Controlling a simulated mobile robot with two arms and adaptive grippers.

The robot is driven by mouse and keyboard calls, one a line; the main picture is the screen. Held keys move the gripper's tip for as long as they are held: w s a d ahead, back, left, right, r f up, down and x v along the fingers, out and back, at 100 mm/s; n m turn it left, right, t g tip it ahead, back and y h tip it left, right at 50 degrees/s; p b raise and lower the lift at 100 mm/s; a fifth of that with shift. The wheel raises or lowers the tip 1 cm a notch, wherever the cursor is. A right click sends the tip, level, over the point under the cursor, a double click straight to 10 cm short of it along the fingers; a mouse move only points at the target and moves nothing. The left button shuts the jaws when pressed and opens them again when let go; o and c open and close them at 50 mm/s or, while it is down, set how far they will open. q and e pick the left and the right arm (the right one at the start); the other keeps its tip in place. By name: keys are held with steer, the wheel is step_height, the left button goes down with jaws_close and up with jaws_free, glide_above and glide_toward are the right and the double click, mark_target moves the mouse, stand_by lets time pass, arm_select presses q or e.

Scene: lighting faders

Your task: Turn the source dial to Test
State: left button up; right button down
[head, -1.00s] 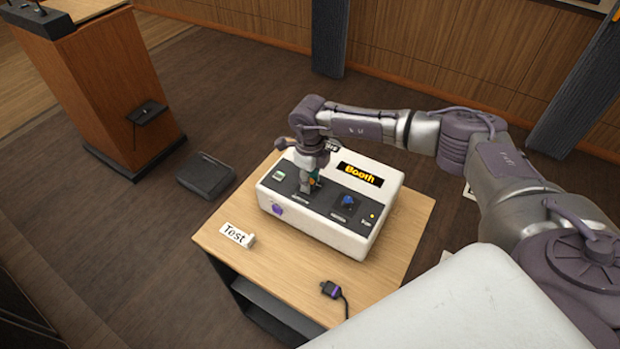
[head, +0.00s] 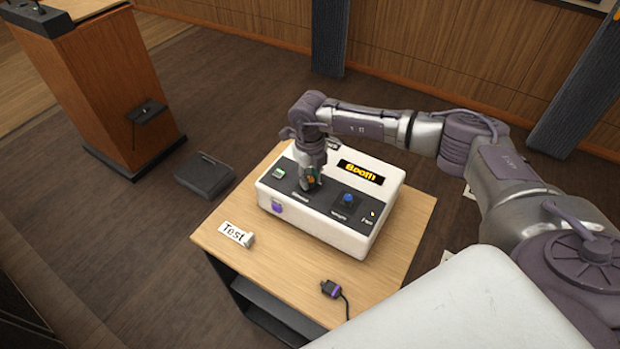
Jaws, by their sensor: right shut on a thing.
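A white control box (head: 340,235) with a dark top panel and a yellow-on-black "Booth" sign (head: 361,172) stands on the wooden table. My right gripper (head: 311,188) points down onto the panel, left of the blue knob (head: 348,198). It is shut on a control there, which looks like the source dial; the fingers hide most of it. Its pointer and the small labels around it cannot be read. A white "Test" card (head: 235,235) stands at the table's left edge. My left gripper is not in view.
The panel also carries a small green-white control (head: 279,171), and a purple part (head: 277,208) is on the box front. A dark plug with a cable (head: 330,289) lies on the table's front part. A wooden lectern (head: 105,85) stands at the left.

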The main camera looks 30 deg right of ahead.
mark_target(310, 179)
steer(key=m+b, duration=0.1)
steer(key=m, duration=0.2)
steer(key=shift+m, duration=0.4)
steer(key=m, duration=0.3)
steer(key=shift+m, duration=0.3)
steer(key=m+b, duration=0.1)
steer(key=m, duration=0.5)
steer(key=shift+m, duration=0.3)
steer(key=c, duration=0.9)
jaws_free()
steer(key=shift+c, duration=0.2)
step_height(310, 179, up, 12)
